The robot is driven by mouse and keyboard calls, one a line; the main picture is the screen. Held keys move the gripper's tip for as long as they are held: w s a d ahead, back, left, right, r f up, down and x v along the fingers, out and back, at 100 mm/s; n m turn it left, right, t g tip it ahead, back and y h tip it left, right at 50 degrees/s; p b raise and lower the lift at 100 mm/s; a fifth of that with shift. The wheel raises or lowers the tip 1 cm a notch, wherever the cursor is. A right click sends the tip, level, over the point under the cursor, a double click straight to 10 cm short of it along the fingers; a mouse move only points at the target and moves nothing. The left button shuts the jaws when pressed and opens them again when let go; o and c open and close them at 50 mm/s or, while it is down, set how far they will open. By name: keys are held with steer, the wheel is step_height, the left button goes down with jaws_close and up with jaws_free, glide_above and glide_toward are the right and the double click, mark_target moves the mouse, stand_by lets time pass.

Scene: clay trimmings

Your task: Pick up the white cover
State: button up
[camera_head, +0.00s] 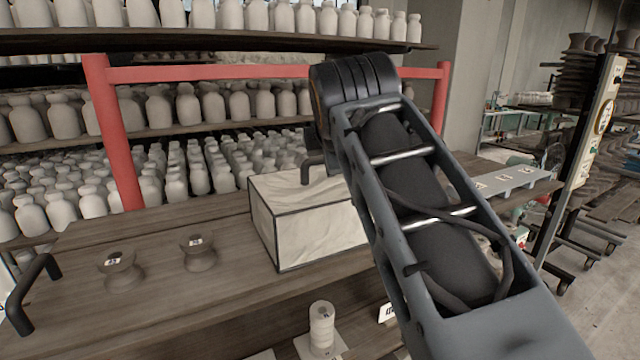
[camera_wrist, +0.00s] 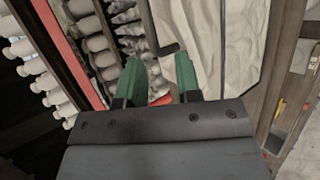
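The white cover (camera_head: 305,222) is a box-shaped piece with pale marbled faces and dark edges. It stands on the wooden table (camera_head: 190,300) with a dark bent handle (camera_head: 311,170) on top. My arm hides its right part in the head view. In the wrist view, a pale marbled surface (camera_wrist: 222,45) fills the upper right, and a dark bent bar (camera_wrist: 154,35) lies just beyond the fingertips. My gripper (camera_wrist: 160,68) has two green fingers spread apart, with nothing held between them. The head view does not show the fingers.
Two numbered clay spools (camera_head: 120,268) (camera_head: 198,252) stand on the table left of the cover. A dark handle (camera_head: 30,295) is at the left edge. A red frame (camera_head: 118,140) and shelves of pale bottles (camera_head: 190,105) stand behind. A stacked pale spool (camera_head: 321,328) stands lower in front.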

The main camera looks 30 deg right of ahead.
steer(key=p, duration=0.1)
glide_above(335, 188)
step_height(335, 188, down, 2)
steer(key=shift+f+n+h, duration=0.1)
steer(key=shift+n+h, duration=0.2)
steer(key=shift+p+x, duration=0.9)
steer(key=shift+x, duration=2.15)
steer(key=shift+a, duration=0.1)
jaws_close()
